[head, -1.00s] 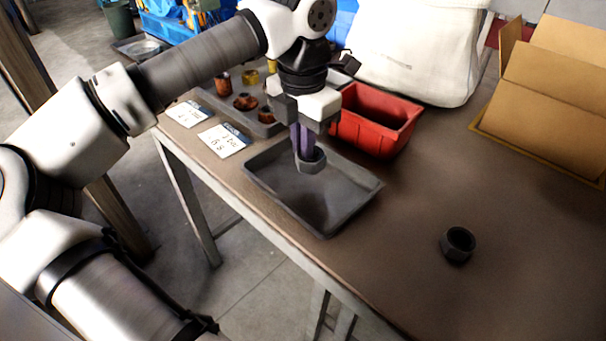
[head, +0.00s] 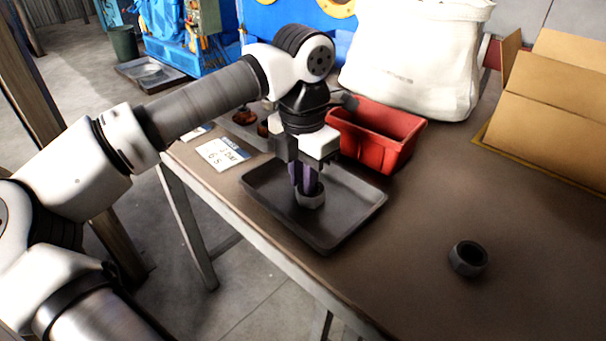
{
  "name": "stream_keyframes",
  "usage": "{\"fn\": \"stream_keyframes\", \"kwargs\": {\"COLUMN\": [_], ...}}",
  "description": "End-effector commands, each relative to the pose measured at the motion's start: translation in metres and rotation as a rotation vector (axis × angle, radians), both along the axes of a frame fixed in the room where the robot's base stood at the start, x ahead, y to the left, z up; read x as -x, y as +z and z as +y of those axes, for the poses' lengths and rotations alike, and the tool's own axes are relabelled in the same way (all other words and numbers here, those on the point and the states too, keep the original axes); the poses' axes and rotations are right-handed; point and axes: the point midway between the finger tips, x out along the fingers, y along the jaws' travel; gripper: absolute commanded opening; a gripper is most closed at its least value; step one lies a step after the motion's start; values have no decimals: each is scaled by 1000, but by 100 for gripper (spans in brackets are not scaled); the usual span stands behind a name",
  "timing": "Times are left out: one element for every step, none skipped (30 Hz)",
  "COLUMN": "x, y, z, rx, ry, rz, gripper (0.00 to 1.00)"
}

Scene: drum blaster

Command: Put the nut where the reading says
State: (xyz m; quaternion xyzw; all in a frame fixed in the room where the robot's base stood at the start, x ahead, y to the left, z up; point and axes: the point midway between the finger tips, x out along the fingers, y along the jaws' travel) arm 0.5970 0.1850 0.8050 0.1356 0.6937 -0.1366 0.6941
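A grey hex nut (head: 309,199) is at my gripper's fingertips, low over or touching the dark shallow tray (head: 262,208). My gripper (head: 307,188) points straight down; its purple fingers look shut on the nut's wall. Whether the nut's base rests on the tray floor is hard to tell. A second grey nut (head: 468,258) lies alone on the brown table at the right. A white card (head: 222,153) with dark writing lies left of the tray; its writing is too small to read surely. Another card (head: 197,132) is partly hidden behind my arm.
A red bin (head: 377,140) stands just behind the tray. A grey holder with rusty brown pieces (head: 244,117) is partly hidden by my arm. A white sack (head: 415,60) and an open cardboard box (head: 550,100) stand at the back.

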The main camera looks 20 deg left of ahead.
Motion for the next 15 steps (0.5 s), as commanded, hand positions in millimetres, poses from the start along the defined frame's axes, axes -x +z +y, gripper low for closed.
{"fn": "stream_keyframes", "kwargs": {"x": [0,0,0,0,0,0,0,0,0,0,0,0,0,0,0], "y": [0,0,0,0,0,0,0,0,0,1,2,4,6,9,13], "z": [0,0,0,0,0,0,0,0,0,0,0,0,0,0,0], "rx": [0,0,0,0,0,0,0,0,0,0,0,0,0,0,0], "ry": [0,0,0,0,0,0,0,0,0,0,0,0,0,0,0], "rz": [0,0,0,0,0,0,0,0,0,0,0,0,0,0,0], "gripper": [26,29,30,30,30,30,30,30,30,30,30,30,30,30,30]}}
